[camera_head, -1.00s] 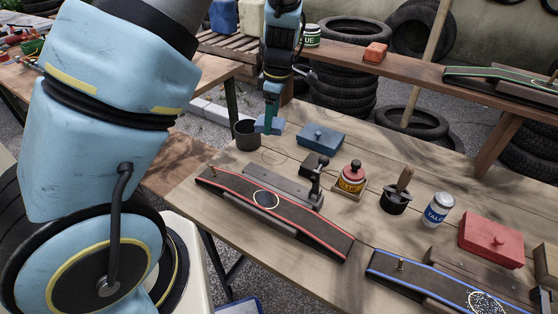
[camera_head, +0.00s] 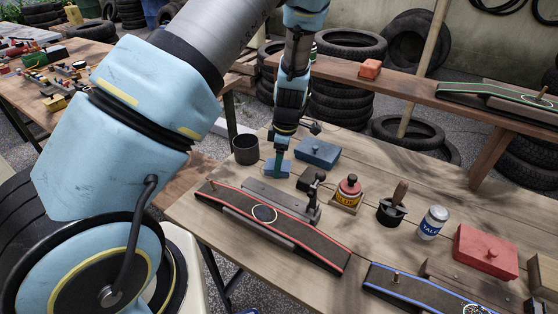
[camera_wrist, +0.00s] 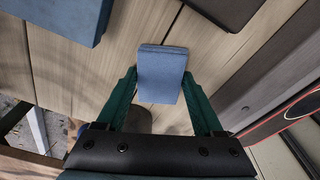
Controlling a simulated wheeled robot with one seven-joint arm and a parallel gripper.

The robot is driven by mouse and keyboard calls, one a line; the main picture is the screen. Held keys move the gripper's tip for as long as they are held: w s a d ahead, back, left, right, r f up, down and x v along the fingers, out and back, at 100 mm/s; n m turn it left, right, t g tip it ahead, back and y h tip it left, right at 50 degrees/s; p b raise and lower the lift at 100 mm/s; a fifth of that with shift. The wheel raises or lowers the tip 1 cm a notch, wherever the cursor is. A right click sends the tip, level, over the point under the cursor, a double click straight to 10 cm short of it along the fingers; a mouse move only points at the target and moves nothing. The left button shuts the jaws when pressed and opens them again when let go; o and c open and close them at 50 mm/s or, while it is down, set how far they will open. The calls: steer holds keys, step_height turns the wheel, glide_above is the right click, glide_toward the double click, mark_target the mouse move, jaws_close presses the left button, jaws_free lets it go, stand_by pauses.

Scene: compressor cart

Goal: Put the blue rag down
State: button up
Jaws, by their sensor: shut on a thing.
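The blue rag (camera_head: 270,168) is a small folded block on the left part of the workbench in the head view. It also shows in the wrist view (camera_wrist: 161,75), at the tips of the green fingers. My gripper (camera_head: 280,163) points down and is shut on the rag, a finger on each side of it. The rag is low over the bare planks, between the dark cup (camera_head: 245,149) and the blue lidded box (camera_head: 318,152). I cannot tell whether its underside touches the wood.
The red-edged strip on its stand (camera_head: 270,215) lies just in front of the rag. A dark block (camera_head: 311,179) is to its right. The glue bottle (camera_head: 348,190), brush pot (camera_head: 391,211), talc can (camera_head: 433,222) and red box (camera_head: 486,250) stand farther right.

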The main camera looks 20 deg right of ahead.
mark_target(284, 165)
steer(key=shift+f, duration=0.15)
steer(key=o, duration=1.5)
steer(key=shift+c, duration=0.2)
step_height(284, 165, up, 12)
steer(key=d+b, duration=0.1)
steer(key=b, duration=0.1)
steer(key=s+a+r+m, duration=0.2)
steer(key=a+m, duration=0.2)
steer(key=a, duration=0.5)
steer(key=s+a+r+m+h, duration=0.1)
steer(key=a+m, duration=0.4)
steer(key=a, duration=0.5)
steer(key=s+a+r+m+t, duration=0.1)
steer(key=s+a+r+m, duration=0.2)
steer(key=a, duration=0.7)
steer(key=shift+s+a+r+m, duration=0.25)
steer(key=shift+s+r+m, duration=0.1)
steer(key=shift+r+m, duration=0.35)
